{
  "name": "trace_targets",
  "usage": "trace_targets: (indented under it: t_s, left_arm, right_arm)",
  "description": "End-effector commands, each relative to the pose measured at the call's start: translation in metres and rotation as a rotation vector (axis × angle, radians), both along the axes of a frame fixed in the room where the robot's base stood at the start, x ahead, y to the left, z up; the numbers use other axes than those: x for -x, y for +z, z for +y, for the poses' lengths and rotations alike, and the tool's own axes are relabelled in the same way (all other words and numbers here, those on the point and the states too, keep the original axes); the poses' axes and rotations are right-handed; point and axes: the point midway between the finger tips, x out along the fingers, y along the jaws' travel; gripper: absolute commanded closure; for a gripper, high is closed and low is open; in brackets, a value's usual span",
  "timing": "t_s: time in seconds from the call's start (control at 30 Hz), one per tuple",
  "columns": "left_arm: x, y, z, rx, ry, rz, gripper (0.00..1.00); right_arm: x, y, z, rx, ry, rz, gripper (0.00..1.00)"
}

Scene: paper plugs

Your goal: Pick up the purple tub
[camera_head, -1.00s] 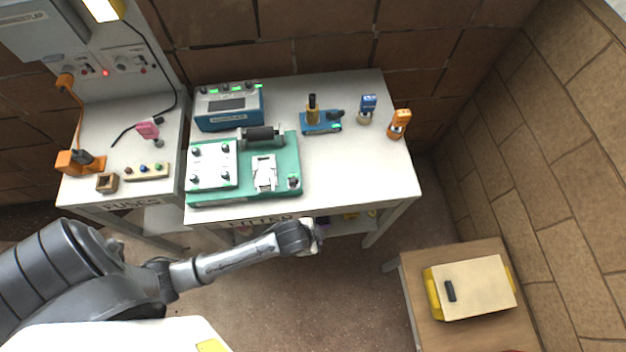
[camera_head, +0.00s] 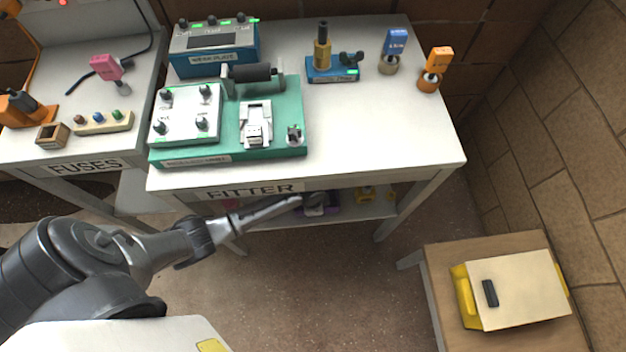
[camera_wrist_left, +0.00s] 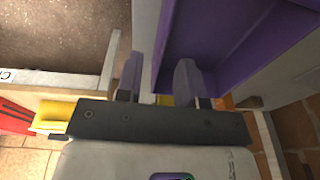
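The purple tub (camera_head: 333,209) is on the shelf under the FITTER table, mostly hidden by the tabletop and my left arm. In the left wrist view the purple tub (camera_wrist_left: 235,35) fills the upper right, and its purple inside shows. My left gripper (camera_wrist_left: 158,80) is open at the tub, with one finger on each side of a tub wall. The right finger is on the purple inner side. I cannot tell whether either finger touches the wall. In the head view the gripper itself is hardly visible. My right gripper is not in view.
A yellow tub (camera_head: 366,193) is right of the purple one on the lower shelf (camera_head: 275,221), and something red (camera_head: 231,204) is at left. The FITTER tabletop (camera_head: 400,140) overhangs them. A wooden table (camera_head: 440,262) with a yellow box (camera_head: 462,297) stands at lower right.

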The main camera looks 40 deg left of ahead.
Motion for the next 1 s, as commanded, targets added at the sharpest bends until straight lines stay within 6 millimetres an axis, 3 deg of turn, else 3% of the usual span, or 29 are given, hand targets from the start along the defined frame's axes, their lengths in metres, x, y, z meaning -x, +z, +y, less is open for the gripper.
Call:
trace_targets:
  t_s: [0.5, 0.83, 1.0]
  left_arm:
    - [-0.004, -0.046, -0.003, 0.018, 0.014, 0.025, 0.65]
    - [-0.005, -0.050, -0.004, 0.017, 0.013, 0.022, 0.65]
    - [-0.005, -0.050, -0.004, 0.015, 0.013, 0.023, 0.81]
  right_arm:
    - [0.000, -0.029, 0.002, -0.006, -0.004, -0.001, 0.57]
    - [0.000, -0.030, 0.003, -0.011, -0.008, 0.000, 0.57]
    - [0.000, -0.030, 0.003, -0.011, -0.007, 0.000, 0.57]
